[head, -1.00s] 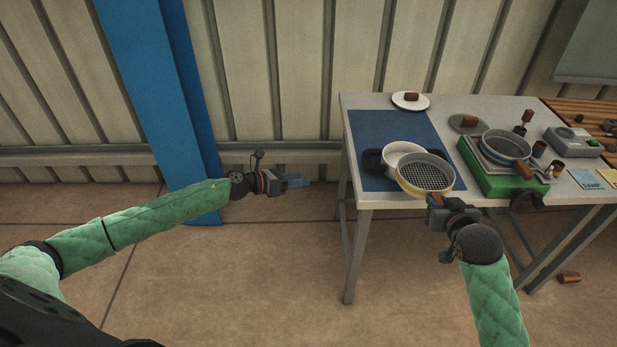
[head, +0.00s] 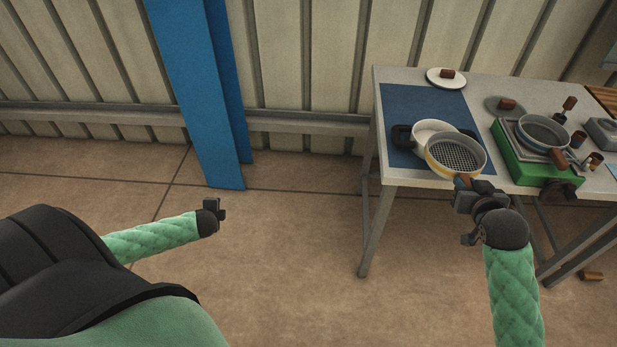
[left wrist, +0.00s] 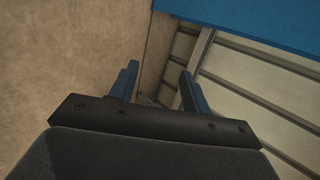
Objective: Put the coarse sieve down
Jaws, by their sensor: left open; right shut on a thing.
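The coarse sieve (head: 456,155), a round pan with a yellowish rim and open mesh, is at the table's front edge. It overlaps the front right of a white pot (head: 424,131) with black side handles. I cannot tell if the sieve touches the pot or hovers above it. My right gripper (head: 466,186) is shut on the sieve's brown handle, in front of the table edge. My left gripper (head: 217,208) is far left of the table, over bare floor. Its blue fingers (left wrist: 160,87) stand apart and empty in the left wrist view.
A blue mat (head: 403,102) lies under the pot, with bare mat behind it. A white plate (head: 435,80) with a brown piece stands at the back. A green stove (head: 510,160) with a pan (head: 541,131) is to the right. A blue post (head: 195,90) rises at left.

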